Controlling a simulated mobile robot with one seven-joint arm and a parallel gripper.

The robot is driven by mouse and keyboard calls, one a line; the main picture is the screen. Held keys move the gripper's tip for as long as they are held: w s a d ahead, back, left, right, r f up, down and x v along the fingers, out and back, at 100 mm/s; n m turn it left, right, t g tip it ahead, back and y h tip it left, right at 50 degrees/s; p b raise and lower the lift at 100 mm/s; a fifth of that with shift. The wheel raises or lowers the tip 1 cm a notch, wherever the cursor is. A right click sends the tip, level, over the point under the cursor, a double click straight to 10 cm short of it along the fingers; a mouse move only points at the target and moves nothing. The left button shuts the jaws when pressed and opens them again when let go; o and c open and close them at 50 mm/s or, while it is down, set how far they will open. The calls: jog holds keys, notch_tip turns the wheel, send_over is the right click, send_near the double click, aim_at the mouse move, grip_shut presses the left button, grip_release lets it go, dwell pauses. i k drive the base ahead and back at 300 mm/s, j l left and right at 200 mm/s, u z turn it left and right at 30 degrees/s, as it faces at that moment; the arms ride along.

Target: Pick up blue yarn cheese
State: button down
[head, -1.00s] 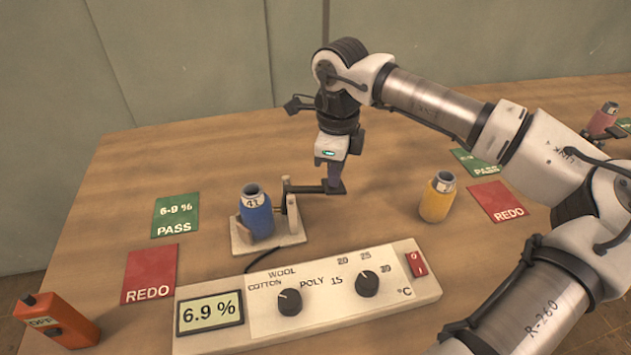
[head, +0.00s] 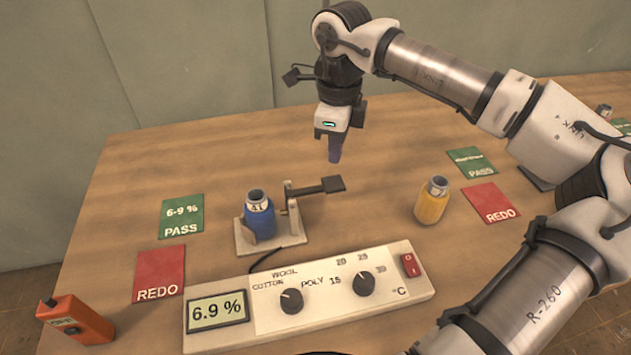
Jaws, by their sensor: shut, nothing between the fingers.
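The blue yarn cheese (head: 260,222) stands upright on a small white stand (head: 290,240) left of the middle of the table. A tag on its top reads 41. The stand has a clamp and a dark lever (head: 320,187) that points to the right. My gripper (head: 335,161) is shut and empty. It hangs above the table, up and to the right of the blue cheese and above the lever, apart from both.
A meter box (head: 310,297) in front reads 6.9 %. Green PASS cards (head: 182,216) and red REDO cards (head: 160,272) lie on both sides. An orange device (head: 75,319) is at front left. Bare wood lies behind the stand.

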aim_at(258, 209)
jog(key=k, duration=1)
